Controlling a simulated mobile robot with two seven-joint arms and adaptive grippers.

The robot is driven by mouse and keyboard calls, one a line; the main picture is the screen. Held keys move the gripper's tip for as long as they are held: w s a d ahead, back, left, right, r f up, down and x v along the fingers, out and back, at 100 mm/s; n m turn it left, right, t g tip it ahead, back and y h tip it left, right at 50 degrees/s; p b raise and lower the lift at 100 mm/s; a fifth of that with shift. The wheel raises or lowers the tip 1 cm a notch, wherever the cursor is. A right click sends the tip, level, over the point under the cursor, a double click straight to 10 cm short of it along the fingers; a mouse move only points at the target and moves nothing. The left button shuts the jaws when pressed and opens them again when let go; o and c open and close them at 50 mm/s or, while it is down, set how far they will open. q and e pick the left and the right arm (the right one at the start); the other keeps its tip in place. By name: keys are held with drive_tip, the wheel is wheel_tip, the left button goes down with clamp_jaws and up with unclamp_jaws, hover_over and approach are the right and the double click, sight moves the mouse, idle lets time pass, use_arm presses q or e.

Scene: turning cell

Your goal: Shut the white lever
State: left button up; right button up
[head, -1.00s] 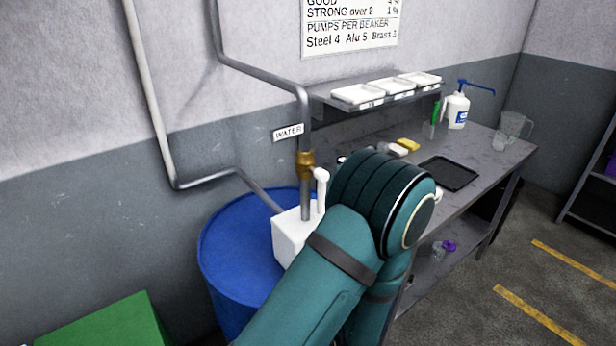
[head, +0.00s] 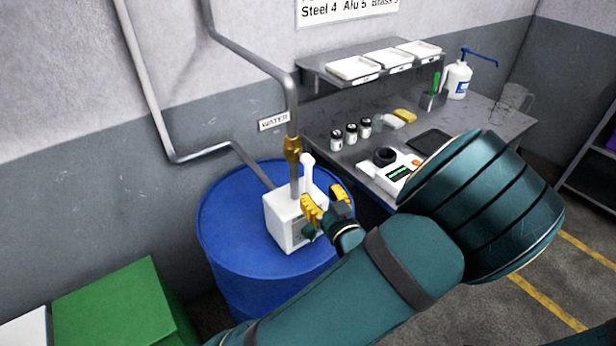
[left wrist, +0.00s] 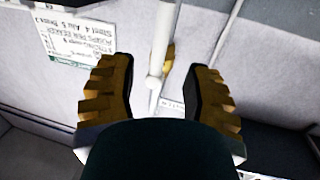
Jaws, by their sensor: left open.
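The white lever (head: 307,175) hangs roughly upright beside the brass valve (head: 293,149) on the grey water pipe. In the left wrist view the lever (left wrist: 163,35) shows as a pale rod with a rounded end, and a bit of brass (left wrist: 170,58) lies behind it. My left gripper (head: 326,200) has yellow fingertips and is at the lever's lower right in the head view. In the left wrist view the gripper (left wrist: 158,92) is open, with the lever's rounded end in line with the gap; the distance is unclear. My right gripper is out of view.
A white container (head: 283,222) stands under the pipe on a blue drum (head: 228,235). The bench at the right carries a scale (head: 398,175), small bottles, a dark tray and a pump bottle (head: 457,80). A green box (head: 115,310) is at lower left.

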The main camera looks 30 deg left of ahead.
sight(310, 181)
use_arm(q)
drive_tip(key=x, duration=0.7)
clamp_jaws()
